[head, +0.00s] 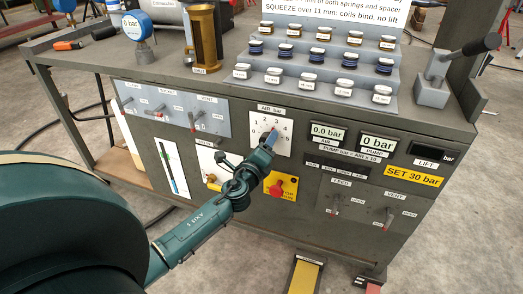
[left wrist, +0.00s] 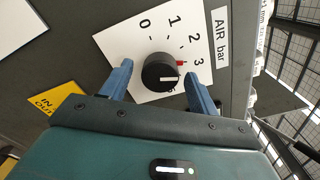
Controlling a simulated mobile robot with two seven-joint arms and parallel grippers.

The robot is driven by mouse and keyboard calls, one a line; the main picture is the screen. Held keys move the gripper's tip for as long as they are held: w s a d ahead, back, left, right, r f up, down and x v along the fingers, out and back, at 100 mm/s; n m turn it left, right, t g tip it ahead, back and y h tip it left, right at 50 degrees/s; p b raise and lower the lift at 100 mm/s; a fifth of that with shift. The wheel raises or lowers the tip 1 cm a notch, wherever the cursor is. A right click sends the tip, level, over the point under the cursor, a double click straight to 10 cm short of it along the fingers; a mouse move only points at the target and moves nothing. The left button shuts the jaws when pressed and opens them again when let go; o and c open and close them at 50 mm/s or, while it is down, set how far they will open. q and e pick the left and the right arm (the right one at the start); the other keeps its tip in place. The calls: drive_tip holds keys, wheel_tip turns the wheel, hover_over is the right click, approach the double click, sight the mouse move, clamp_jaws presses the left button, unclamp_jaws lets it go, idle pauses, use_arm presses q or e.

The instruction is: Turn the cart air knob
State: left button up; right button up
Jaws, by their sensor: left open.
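The black round air knob (left wrist: 161,72) sits on a white dial plate (left wrist: 138,38) marked "AIR bar" in the left wrist view. A white line shows on the knob's face and a small red mark lies at its edge, near the 3. My left gripper (left wrist: 158,70) is open, with one blue finger on each side of the knob. A small gap shows at the left finger; contact at the right one is unclear. In the head view my left gripper (head: 271,139) covers most of the knob in front of the dial plate (head: 286,146). My right gripper is out of view.
The air display (head: 326,133) reads 0.0 bar and the pump display (head: 378,143) 0 bar. A yellow sign (head: 413,177) says SET 30 bar. Lever valves (head: 196,117) stand to the left.

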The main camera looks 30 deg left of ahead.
use_arm(q)
drive_tip(key=v, duration=1.3)
